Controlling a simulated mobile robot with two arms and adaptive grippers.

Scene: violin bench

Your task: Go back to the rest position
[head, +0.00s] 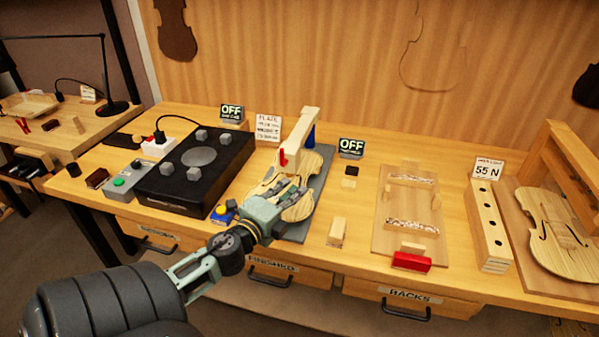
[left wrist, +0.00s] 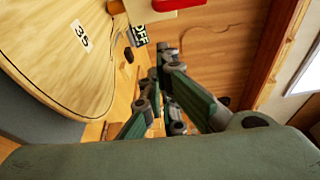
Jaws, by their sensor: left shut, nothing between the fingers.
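My left gripper (head: 286,188) reaches in from the left in the head view and hangs over the grey pad with the violin plate. It is shut with nothing between its fingers, which also show in the left wrist view (left wrist: 165,85). The pale violin plate (head: 300,204) lies on the grey pad (head: 322,170), partly hidden behind the gripper. In the left wrist view the plate (left wrist: 60,50) fills the upper left and bears a tag reading 35. I cannot tell whether the fingers touch it. My right gripper is not in view.
A wooden arm with a red piece (head: 300,132) stands over the plate's far end. A black box (head: 185,178) is to the left. A board with strips (head: 405,230), a red block (head: 411,262) and a holed wooden rail (head: 488,225) are to the right. Drawers line the front.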

